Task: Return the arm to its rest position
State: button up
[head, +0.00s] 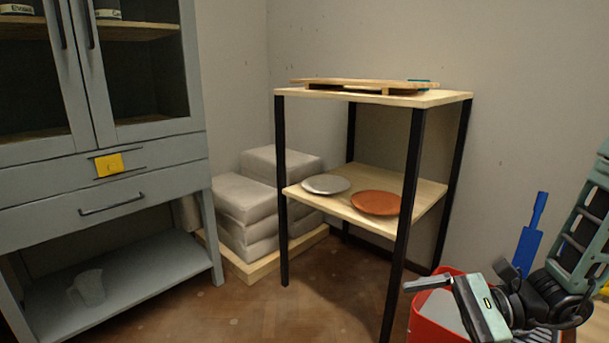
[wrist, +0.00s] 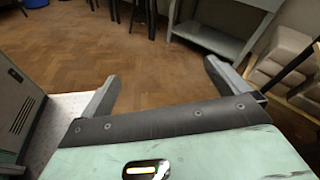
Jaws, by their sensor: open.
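My gripper (head: 453,276) is at the lower right of the head view, in front of a red container (head: 428,325). My arm rises behind it to the right edge. In the wrist view the two jaws of my gripper (wrist: 161,73) stand wide apart. My gripper touches no object that I can make out.
A two-level shelf (head: 420,97) holds a board on top, and a grey plate (head: 326,184) and an orange plate (head: 376,203) below. A grey cabinet (head: 150,160) stands left. Wrapped blocks (head: 245,200) sit between. A blue tool (head: 529,245) stands near my arm.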

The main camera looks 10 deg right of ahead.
jog(key=s+a+r+n+g+h+p, duration=0.15)
jog(key=s+a+n+g+h, duration=0.25)
jog(key=s+n+h, duration=0.4)
jog(key=s+a+r+n+g+h, duration=0.35)
jog(key=s+a+n, duration=0.2)
jog(key=n, duration=0.45)
notch_tip(320, 180, up, 40)
jog(key=s+a+n+t+h+p, duration=0.1)
jog(key=n+t+h+p, duration=0.2)
jog(key=p, duration=3.5)
jog(key=n+t, duration=0.1)
jog(key=n, duration=0.2)
jog(key=shift+a+r, duration=0.15)
jog(key=shift+r, duration=0.05)
jog(key=shift+t, duration=0.25)
